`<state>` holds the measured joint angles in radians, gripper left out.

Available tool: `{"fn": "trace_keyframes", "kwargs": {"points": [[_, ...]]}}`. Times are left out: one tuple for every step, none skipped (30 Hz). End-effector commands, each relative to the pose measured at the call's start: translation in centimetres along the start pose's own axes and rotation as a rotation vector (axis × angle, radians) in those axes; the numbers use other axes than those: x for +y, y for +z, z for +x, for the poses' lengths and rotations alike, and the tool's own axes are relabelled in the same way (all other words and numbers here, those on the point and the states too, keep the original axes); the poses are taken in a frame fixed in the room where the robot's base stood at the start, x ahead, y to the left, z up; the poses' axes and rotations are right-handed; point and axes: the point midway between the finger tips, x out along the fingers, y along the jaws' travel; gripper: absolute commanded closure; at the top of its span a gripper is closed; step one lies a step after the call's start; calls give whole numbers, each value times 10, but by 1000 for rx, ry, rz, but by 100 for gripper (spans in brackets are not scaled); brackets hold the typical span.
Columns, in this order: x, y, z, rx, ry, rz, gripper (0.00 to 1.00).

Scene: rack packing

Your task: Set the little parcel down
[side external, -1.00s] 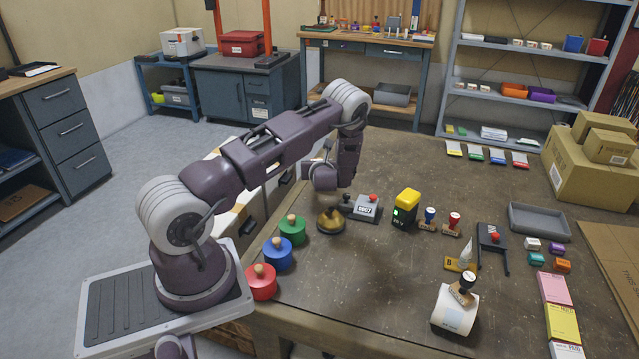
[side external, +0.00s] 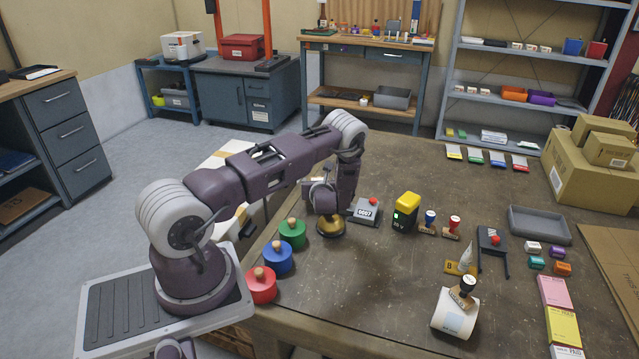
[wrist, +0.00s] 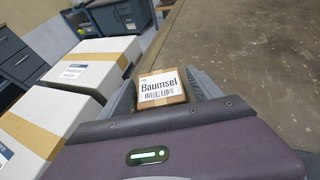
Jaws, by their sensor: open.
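The little parcel (wrist: 162,90) is a small brown cardboard box with a white label reading "Baumsel" and a barcode. In the wrist view it sits between the two grey fingers of my gripper (wrist: 165,88). The jaws are open, with one finger on each side of the parcel. I cannot tell whether either finger touches it, and its underside is hidden. In the side view the end of my arm is low over the near-left part of the table (side external: 400,290), by the brass dome (side external: 331,228); the parcel cannot be made out there.
Large white boxes with brown tape (wrist: 85,68) lie left of the gripper in the wrist view. Green (side external: 292,234), blue (side external: 278,257) and red (side external: 261,286) knobbed cylinders line the table's left edge. A grey counter stamp (side external: 365,212) stands close by. The front middle of the table is clear.

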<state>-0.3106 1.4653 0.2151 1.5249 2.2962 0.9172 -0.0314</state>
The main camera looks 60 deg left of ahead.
Motion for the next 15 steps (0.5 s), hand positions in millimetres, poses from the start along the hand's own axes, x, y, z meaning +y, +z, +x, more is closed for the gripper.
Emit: {"fn": "trace_keyframes", "kwargs": {"points": [[0,0,0,0,0,0,26],[0,0,0,0,0,0,26],[0,1,0,0,0,0,26],[0,3,-1,-1,0,-1,26],[0,3,-3,0,0,0,26],[-1,2,-8,1,-1,1,26],[0,2,-13,2,0,1,26],[-1,2,-18,2,-1,2,26],[-1,3,-27,2,-2,2,26],[-1,2,-34,3,-1,3,26],[-1,2,-41,2,-2,3,26],[-1,2,-51,3,-2,3,26],[-1,8,-56,-1,-3,2,26],[-1,17,-57,-3,-3,-2,26],[-1,26,-61,-3,-2,-2,26]]}}
